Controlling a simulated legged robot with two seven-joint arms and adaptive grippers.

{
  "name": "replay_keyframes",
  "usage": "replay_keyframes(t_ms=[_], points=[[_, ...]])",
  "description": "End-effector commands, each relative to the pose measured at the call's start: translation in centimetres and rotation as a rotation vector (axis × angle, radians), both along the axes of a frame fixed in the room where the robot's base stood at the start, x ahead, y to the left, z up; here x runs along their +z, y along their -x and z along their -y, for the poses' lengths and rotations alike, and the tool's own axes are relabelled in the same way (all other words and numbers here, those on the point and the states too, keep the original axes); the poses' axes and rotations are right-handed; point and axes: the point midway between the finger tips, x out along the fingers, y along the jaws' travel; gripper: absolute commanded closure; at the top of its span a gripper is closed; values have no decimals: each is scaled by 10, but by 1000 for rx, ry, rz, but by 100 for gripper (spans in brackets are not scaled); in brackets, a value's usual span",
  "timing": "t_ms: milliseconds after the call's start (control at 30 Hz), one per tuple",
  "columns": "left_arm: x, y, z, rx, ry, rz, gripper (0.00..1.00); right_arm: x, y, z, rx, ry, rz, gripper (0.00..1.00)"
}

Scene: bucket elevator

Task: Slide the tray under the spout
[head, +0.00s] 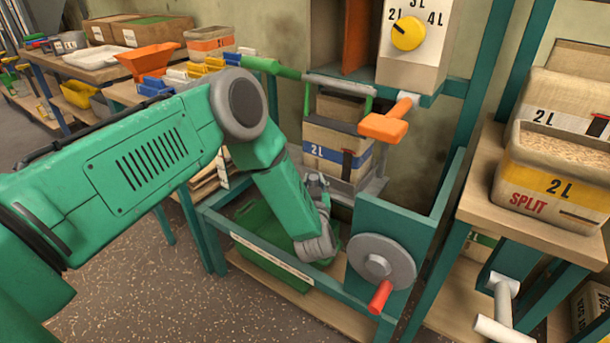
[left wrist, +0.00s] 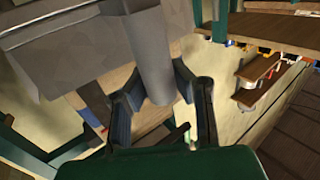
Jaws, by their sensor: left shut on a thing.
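A grey tray (head: 372,190) sits in the teal frame and carries a cream box (head: 322,140) with a blue 2L band. My left gripper (head: 316,184) is at the tray's front left, pointing up, partly hidden by my own arm. In the left wrist view, the gripper's dark fingers (left wrist: 160,105) are closed around a round grey handle (left wrist: 150,45), which joins a grey slab (left wrist: 85,50) that looks like the tray. I cannot make out a spout clearly; a cream dial housing (head: 410,62) stands above, to the right of the box. My right gripper is not seen.
An orange lever (head: 384,127) juts out below the dial. A grey wheel with a red crank handle (head: 380,297) stands at the front right. A green bin (head: 268,272) is low in the frame. A SPLIT box (head: 545,193) rests on the right-hand stand.

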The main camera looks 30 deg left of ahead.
Motion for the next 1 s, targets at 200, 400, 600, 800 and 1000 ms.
replay_keyframes(t_ms=[200,400,600,800,1000], points=[[-2,3,27,-1,-1,-5,100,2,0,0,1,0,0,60],[-2,4,36,-1,-1,-8,100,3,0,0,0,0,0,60],[-3,5,39,-5,0,-9,100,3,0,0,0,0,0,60],[-3,5,40,-7,0,-10,62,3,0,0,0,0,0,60],[-1,4,38,-4,-2,-6,56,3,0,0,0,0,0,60]])
